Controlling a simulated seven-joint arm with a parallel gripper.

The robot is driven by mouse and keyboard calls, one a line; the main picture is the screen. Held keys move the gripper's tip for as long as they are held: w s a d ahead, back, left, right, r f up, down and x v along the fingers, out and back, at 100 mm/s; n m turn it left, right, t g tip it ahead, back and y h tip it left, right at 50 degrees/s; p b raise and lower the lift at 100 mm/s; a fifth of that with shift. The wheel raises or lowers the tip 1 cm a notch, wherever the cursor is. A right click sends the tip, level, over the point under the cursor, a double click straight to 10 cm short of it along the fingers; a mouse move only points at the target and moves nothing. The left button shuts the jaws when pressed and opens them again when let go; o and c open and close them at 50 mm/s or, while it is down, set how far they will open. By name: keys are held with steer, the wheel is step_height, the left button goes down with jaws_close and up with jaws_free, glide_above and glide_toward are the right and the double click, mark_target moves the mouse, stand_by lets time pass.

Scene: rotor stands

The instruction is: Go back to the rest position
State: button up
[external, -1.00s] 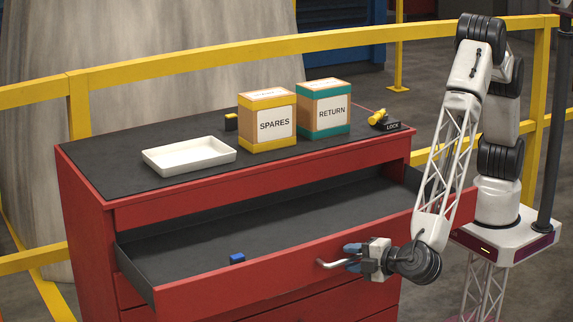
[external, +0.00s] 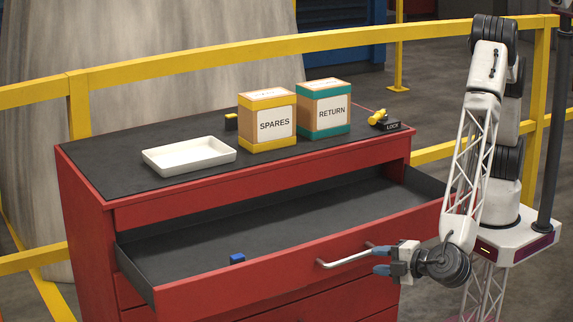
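My gripper (external: 381,260) is in front of the open drawer, at the right end of its grey bar handle (external: 346,257). Its two blue-tipped fingers are spread apart and point left toward the drawer front. Nothing shows between them, and the gripper looks clear of the handle or very near its right end; I cannot tell the exact gap. The red drawer (external: 235,285) is pulled out, and a small blue block (external: 237,258) lies inside it near the front left.
On the black cabinet top stand a white tray (external: 189,163), a SPARES box (external: 267,146), a RETURN box (external: 323,130) and a yellow-handled LOCK piece (external: 383,122). Yellow railing (external: 190,66) runs behind.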

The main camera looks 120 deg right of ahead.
steer(key=shift+r, duration=0.1)
steer(key=s+d+r+m+g+y, duration=0.1)
steer(key=s+d+r+g+y, duration=0.2)
steer(key=s+d+r, duration=0.7)
steer(key=s+d+r+m+g+y, duration=0.1)
steer(key=s+d+r+g+y, duration=0.15)
steer(key=s+d+r, duration=0.75)
steer(key=s+d+r+m+t+y, duration=0.1)
steer(key=s+d+r+t+y, duration=0.15)
steer(key=s, duration=0.75)
steer(key=s+d+r+t+y, duration=0.1)
steer(key=s+d+r+y, duration=0.3)
steer(key=s, duration=0.7)
steer(key=s+d+r+m+t+y, duration=0.1)
steer(key=s+d+r+y, duration=0.25)
steer(key=s, duration=0.65)
step_height(320, 180, down, 9)
steer(key=g+h, duration=0.1)
steer(key=g, duration=0.1)
steer(key=shift+w+g, duration=0.3)
steer(key=shift+w, duration=0.15)
